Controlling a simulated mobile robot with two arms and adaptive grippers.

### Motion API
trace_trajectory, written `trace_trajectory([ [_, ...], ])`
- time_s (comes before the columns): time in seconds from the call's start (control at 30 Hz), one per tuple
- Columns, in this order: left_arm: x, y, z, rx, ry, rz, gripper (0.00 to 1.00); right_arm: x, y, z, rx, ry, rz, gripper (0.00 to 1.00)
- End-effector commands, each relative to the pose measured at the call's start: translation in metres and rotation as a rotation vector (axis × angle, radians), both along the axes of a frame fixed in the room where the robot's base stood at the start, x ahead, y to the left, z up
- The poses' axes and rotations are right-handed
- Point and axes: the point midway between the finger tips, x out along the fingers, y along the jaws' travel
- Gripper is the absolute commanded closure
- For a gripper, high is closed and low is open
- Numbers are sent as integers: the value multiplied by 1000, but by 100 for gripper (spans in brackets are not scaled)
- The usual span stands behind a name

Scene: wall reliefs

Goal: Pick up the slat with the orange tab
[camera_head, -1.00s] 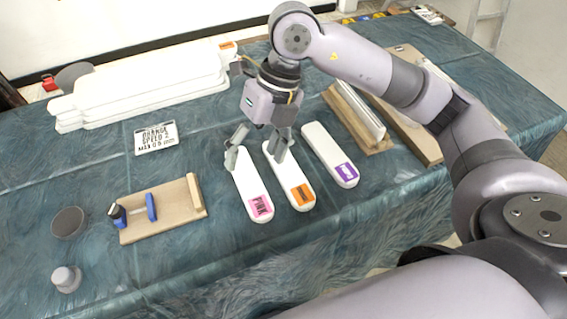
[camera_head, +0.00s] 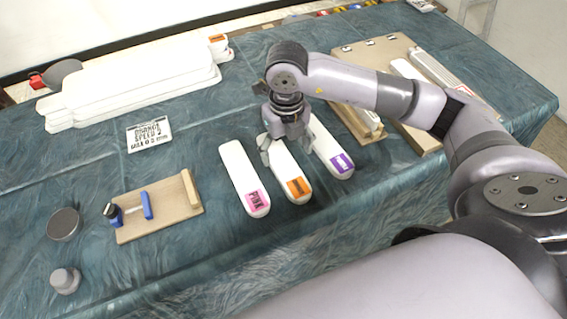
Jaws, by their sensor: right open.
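Three white slats lie side by side on the cloth-covered table. The slat with the orange tab (camera_head: 288,172) is the middle one. The slat with the pink tab (camera_head: 239,170) lies to its left and the slat with the purple tab (camera_head: 328,145) to its right. My right gripper (camera_head: 284,146) is open and points down over the far part of the orange-tab slat, with its fingers to either side of it. The gripper hides that slat's far end. I cannot tell whether the fingers touch it. My left gripper is not in view.
A wooden board with a blue tool (camera_head: 165,212), a dark disc (camera_head: 64,224) and a grey knob (camera_head: 65,280) are at the left. A printed card (camera_head: 149,134) lies near stacked white boards (camera_head: 135,85). Wooden boards (camera_head: 390,60) lie at the back right.

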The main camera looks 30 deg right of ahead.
Motion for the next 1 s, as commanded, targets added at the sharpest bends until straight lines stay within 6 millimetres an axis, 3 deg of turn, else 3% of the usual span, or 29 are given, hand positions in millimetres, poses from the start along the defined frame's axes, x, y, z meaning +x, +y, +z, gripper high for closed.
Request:
trace_trajectory([
  [0.5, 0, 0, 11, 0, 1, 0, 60, 4, 1, -55, 1, 1, 0, 28],
  [0.73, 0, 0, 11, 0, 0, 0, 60, 4, 1, -56, 1, 0, 1, 28],
  [1.0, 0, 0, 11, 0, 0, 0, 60, 4, 1, -56, 1, 0, 1, 46],
])
